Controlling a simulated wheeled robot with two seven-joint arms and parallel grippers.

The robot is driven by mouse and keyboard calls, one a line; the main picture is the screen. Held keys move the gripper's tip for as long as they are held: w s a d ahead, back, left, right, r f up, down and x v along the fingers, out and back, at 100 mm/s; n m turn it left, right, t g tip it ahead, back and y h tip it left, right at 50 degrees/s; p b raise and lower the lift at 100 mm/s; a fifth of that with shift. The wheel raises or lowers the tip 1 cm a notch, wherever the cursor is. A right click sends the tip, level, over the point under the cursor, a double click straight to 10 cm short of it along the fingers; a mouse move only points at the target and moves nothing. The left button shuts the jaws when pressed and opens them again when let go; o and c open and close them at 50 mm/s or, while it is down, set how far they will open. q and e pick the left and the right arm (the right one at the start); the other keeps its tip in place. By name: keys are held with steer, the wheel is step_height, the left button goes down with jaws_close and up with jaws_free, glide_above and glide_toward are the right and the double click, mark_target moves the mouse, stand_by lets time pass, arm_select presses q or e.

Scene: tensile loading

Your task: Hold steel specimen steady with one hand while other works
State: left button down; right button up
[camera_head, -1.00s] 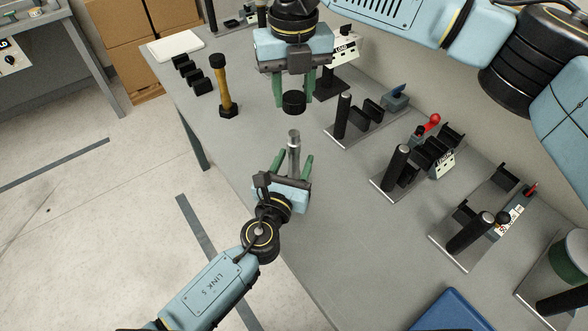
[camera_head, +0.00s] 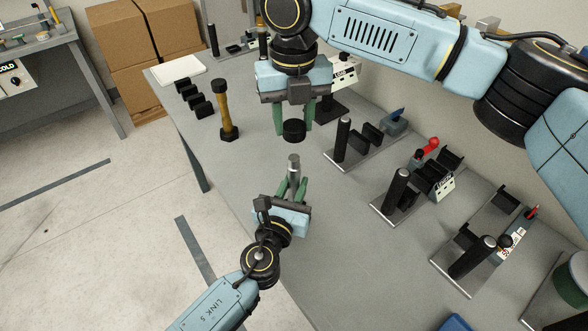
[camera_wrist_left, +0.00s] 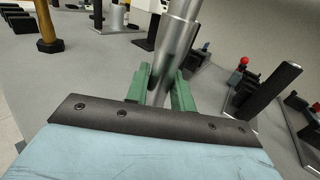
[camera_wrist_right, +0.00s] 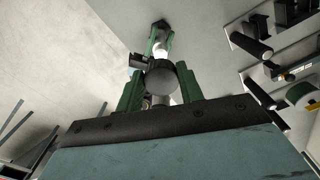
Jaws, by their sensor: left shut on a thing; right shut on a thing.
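The steel specimen (camera_head: 294,166), a shiny upright grey rod, stands between the fingers of my left gripper (camera_head: 292,185), which is shut on it. The rod also rises large in the left wrist view (camera_wrist_left: 174,48). My right gripper (camera_head: 293,134) is shut on a short black cylinder (camera_head: 294,126), higher in the head view and apart from the specimen's top. In the right wrist view the black cylinder (camera_wrist_right: 160,80) sits between the green fingers, with the specimen (camera_wrist_right: 160,46) beyond it. The specimen's lower end is hidden by my left gripper.
A yellow-handled tool with black ends (camera_head: 228,108) stands upright on the grey table (camera_head: 255,165), near several black blocks (camera_head: 194,97) and a white pad (camera_head: 178,70). Several fixtures with black posts (camera_head: 343,138) line the right side. A blue bin (camera_head: 455,323) is at the bottom.

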mark_target(293, 155)
steer(key=shift+f, duration=2.2)
steer(key=shift+f, duration=0.9)
steer(key=shift+f, duration=0.55)
